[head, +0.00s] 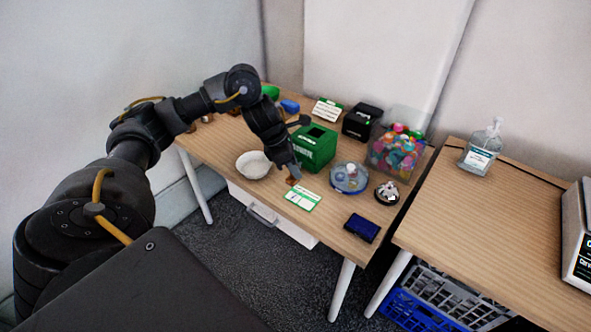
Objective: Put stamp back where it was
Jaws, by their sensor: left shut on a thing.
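My left gripper (293,170) reaches down over the front of the left table. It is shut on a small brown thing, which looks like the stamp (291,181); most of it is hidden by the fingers. The stamp is just behind a green and white card (303,198); I cannot tell whether it touches the table or the card. A dark blue flat box, perhaps an ink pad (361,228), lies near the table's front right corner. My right gripper is not in view.
A white bowl (253,166), a green box (314,148), a round clear container (349,179) and a tub of colourful caps (396,153) stand around the gripper. The right table (470,220) holds a pump bottle (482,150). Blue and grey crates are below.

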